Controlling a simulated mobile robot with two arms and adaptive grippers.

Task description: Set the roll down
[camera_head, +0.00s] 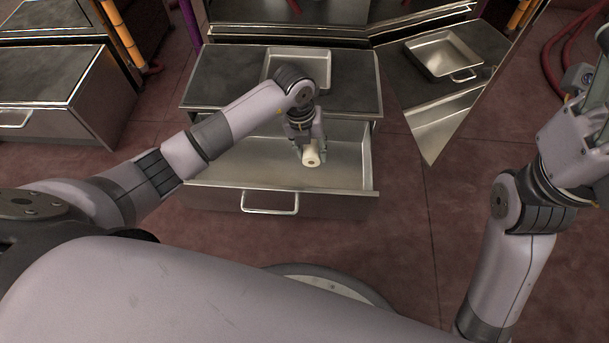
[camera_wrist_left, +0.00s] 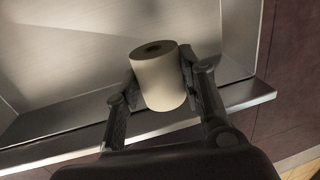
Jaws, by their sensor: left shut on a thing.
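A cream-coloured roll (camera_head: 311,158) is between the fingers of my left gripper (camera_head: 311,149), over the inside of the open drawer (camera_head: 230,165). The left gripper is shut on the roll. In the left wrist view the roll (camera_wrist_left: 158,80) shows its end with a dark core hole, with a finger of the left gripper (camera_wrist_left: 158,92) on each side. The drawer's metal floor (camera_wrist_left: 90,45) lies beyond it. I cannot tell whether the roll touches the floor. My right gripper (camera_head: 590,130) is at the right edge, partly cut off, and its fingers are unclear.
A metal tray (camera_head: 330,56) sits on the dark counter (camera_head: 225,80) above the drawer. Another tray (camera_head: 462,72) shows in the slanted panel at right. The drawer's front handle (camera_head: 270,210) faces me. A second cabinet (camera_head: 60,85) stands at left. The reddish floor is clear right of the drawer.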

